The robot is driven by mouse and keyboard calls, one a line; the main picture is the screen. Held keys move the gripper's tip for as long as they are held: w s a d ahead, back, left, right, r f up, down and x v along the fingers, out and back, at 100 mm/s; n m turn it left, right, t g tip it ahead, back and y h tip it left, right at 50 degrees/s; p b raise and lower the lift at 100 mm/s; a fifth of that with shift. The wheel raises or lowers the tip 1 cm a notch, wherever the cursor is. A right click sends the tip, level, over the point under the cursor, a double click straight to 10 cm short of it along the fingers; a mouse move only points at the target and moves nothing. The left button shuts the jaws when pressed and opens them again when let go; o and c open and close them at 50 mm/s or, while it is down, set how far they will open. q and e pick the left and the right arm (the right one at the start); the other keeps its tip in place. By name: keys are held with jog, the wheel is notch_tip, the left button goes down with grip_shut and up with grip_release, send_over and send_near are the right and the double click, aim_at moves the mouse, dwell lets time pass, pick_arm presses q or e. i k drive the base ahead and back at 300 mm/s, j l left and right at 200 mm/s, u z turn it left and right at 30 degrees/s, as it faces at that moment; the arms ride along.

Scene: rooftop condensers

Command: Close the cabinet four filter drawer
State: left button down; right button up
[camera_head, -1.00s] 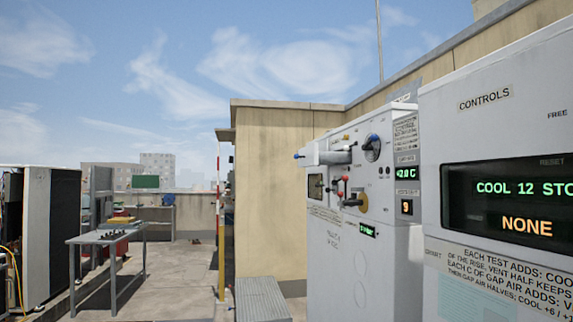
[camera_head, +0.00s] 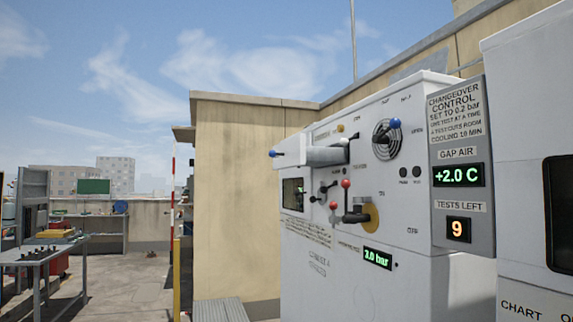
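A white cabinet (camera_head: 350,255) stands ahead on the right, its printed cabinet label too small to read. A grey drawer-like box (camera_head: 322,155) sticks out of its upper front, with a blue-tipped knob (camera_head: 273,153) at its outer end. I cannot tell for sure whether this box is the filter drawer of cabinet four. A round dial with a blue knob (camera_head: 394,123), red-tipped levers (camera_head: 346,184) and a green readout of about 2.0 bar (camera_head: 378,258) are on the same cabinet. Neither of my grippers shows in the view.
A grey side panel (camera_head: 461,225) reads gap air +2.0 C and tests left 9. Another white cabinet (camera_head: 525,200) fills the right edge. A grey table (camera_head: 45,255) stands at left. Open floor (camera_head: 130,285) lies between the table and a low grey slatted box (camera_head: 219,310).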

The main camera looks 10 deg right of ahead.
aim_at(292, 152)
jog(key=i+j+z, duration=0.1)
jog(key=i+z, duration=0.3)
jog(key=i+j+z, duration=0.3)
jog(key=i+z, duration=0.15)
jog(key=i, duration=0.1)
